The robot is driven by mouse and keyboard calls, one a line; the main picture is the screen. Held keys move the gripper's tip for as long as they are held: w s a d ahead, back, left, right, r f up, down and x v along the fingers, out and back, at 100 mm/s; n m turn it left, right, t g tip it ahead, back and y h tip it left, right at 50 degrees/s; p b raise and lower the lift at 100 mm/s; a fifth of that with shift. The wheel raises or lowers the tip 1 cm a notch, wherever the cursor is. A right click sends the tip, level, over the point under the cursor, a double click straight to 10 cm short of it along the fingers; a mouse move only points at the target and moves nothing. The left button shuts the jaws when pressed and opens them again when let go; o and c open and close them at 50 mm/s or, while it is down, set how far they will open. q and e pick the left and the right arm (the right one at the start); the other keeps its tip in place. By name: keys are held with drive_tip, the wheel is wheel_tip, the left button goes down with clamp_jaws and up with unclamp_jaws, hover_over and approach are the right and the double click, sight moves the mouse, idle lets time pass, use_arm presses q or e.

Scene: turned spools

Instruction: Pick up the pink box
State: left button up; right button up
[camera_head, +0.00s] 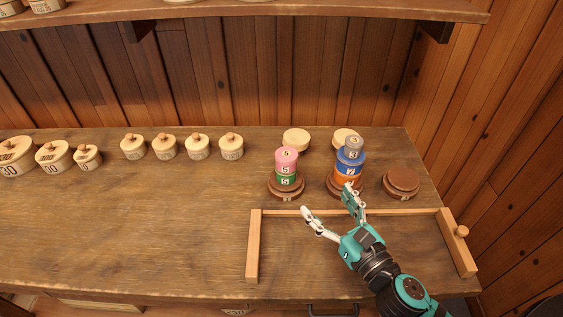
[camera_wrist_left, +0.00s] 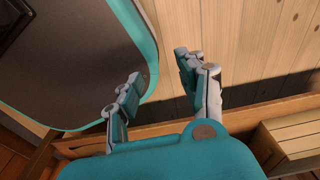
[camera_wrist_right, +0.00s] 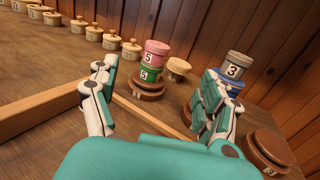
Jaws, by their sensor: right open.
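The pink box (camera_head: 287,158) is a small round pink piece marked 5. It sits on a green piece (camera_head: 286,175), also marked 5, on a brown round base (camera_head: 286,188). In the right wrist view the pink box (camera_wrist_right: 157,53) shows beyond and between my fingers, nearer the left one. My right gripper (camera_head: 327,206) is open and empty, in front of the stacks, apart from the pink box. One finger is close in front of the blue and orange stack. My left gripper (camera_wrist_left: 160,90) is open and empty in its own wrist view, away from the pink box.
A grey piece (camera_head: 353,146), blue piece (camera_head: 350,161) and orange piece (camera_head: 347,176) form a stack right of the pink one. An empty brown base (camera_head: 402,182) is farther right. A wooden frame (camera_head: 254,250) lies in front. Several lidded pots stand left; the table's middle left is clear.

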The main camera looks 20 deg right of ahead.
sight(292, 161)
drive_tip(key=w+a+p, duration=0.1)
drive_tip(key=w, duration=0.3)
drive_tip(key=w+p, duration=0.1)
drive_tip(key=w, duration=0.3)
drive_tip(key=w+a+p, duration=0.1)
drive_tip(key=w, duration=0.4)
drive_tip(key=shift+a+f, duration=0.3)
drive_tip(key=shift+a, duration=0.05)
drive_tip(key=w+p, duration=0.1)
drive_tip(key=w, duration=0.1)
drive_tip(key=w+a, duration=0.1)
drive_tip(key=w, duration=0.2)
drive_tip(key=shift+a+f+p, duration=0.1)
drive_tip(key=shift+p, duration=0.3)
drive_tip(key=shift+s, duration=0.15)
drive_tip(key=shift+c, duration=0.8)
drive_tip(key=c, duration=1.1)
